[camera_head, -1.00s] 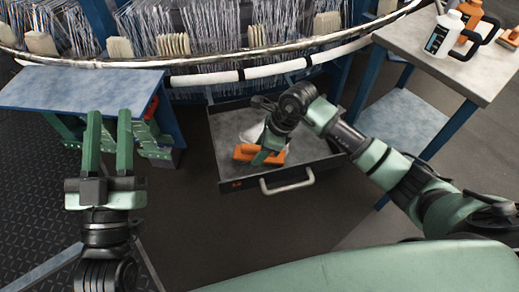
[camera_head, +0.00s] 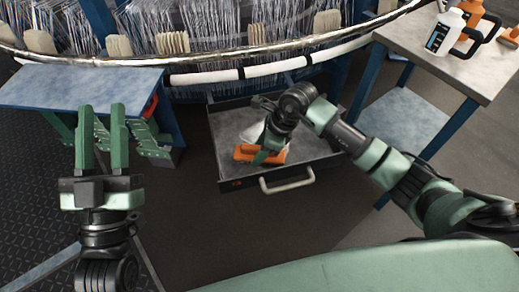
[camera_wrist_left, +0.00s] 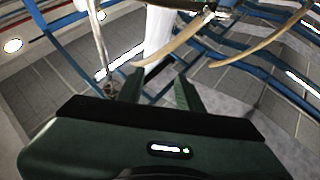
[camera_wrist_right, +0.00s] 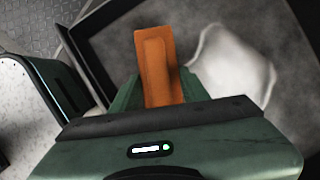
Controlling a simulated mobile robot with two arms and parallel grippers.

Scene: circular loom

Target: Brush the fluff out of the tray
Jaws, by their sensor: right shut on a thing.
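The tray (camera_head: 305,164) is an open, dark, drawer-like box with a grey floor and a pale front handle, below the loom. The white fluff (camera_wrist_right: 232,65) lies on its floor; in the head view (camera_head: 250,133) it is partly hidden behind my right gripper. My right gripper (camera_head: 268,154) is down inside the tray, shut on an orange brush (camera_wrist_right: 157,65). The brush is just beside the fluff in the right wrist view; its bristles are hidden. My left gripper (camera_head: 102,135) is open and empty, well left of the tray, in front of the blue-legged table.
A blue-legged table (camera_head: 80,88) stands at left, with green parts beneath. The loom's ring (camera_head: 270,68) runs above the tray's back. Floor in front is clear.

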